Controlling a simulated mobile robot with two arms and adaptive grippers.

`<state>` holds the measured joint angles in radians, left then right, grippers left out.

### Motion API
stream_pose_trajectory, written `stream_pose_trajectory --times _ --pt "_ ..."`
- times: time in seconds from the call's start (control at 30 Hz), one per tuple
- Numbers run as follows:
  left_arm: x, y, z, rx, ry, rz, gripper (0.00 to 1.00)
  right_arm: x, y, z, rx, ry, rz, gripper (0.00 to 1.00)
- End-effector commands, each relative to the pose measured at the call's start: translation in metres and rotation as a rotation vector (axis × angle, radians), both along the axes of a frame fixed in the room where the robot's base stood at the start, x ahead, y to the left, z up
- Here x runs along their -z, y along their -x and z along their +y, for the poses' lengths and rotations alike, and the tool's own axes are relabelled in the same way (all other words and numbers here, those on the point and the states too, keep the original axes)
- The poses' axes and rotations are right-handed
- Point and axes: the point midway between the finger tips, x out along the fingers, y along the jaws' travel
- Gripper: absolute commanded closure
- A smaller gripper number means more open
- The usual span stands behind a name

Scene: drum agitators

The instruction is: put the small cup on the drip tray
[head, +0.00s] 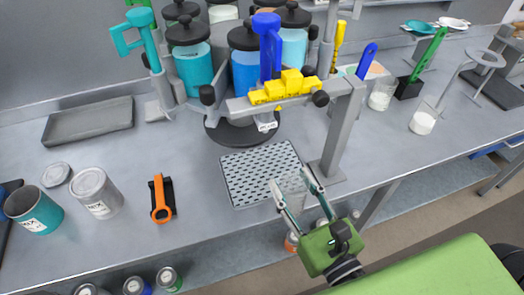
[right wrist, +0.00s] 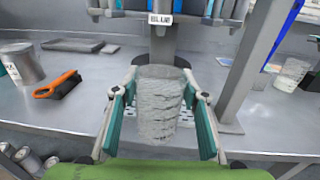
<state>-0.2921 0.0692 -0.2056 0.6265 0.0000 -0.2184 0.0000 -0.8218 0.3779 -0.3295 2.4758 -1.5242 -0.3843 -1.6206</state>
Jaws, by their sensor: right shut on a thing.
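My right gripper (head: 294,192) is shut on a clear, empty-looking small cup (head: 292,184), which is upright between its fingers. The cup also shows in the right wrist view (right wrist: 158,108), with a teal-padded finger on each side. The drip tray (head: 250,170), a pale perforated rectangle, lies on the counter in front of the drum machine. The cup is over or beside the tray's right edge in the head view, and part of the tray shows behind it in the wrist view. I cannot tell whether the cup's base touches anything. My left gripper is not in view.
A grey machine post (head: 342,130) stands just right of the tray. Grey can (head: 97,193), teal can (head: 35,210) and an orange-handled brush (head: 161,198) are on the left. Two other clear cups (head: 382,94) (head: 422,122) stand on the right.

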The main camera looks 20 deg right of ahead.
Motion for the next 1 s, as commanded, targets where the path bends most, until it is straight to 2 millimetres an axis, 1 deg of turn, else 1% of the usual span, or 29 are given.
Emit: stream_pose_trajectory --times 0.03,0.1,0.33,0.6,0.7,0.83,0.87,1.0 --pt "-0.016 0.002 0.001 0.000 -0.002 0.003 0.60 -0.010 -0.010 0.001 0.000 0.001 -0.003 0.71" --pt "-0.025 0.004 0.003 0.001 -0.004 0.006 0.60 -0.011 -0.023 0.003 0.000 0.000 -0.004 0.71" --pt "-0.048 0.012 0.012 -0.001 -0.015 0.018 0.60 -0.009 -0.067 0.008 0.000 0.001 -0.003 0.71" --pt "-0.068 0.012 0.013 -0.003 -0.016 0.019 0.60 -0.006 -0.121 0.014 0.000 0.000 -0.001 0.71" --pt "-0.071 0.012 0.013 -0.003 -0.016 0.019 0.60 -0.005 -0.134 0.015 0.000 0.000 -0.001 0.71" --pt "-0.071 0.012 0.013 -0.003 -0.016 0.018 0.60 -0.001 -0.141 0.016 0.000 0.000 0.001 0.71" --pt "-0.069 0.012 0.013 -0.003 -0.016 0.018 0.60 0.002 -0.141 0.016 0.000 0.000 0.001 0.71" --pt "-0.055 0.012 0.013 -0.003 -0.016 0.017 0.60 0.026 -0.141 0.016 0.002 0.000 0.004 0.71"
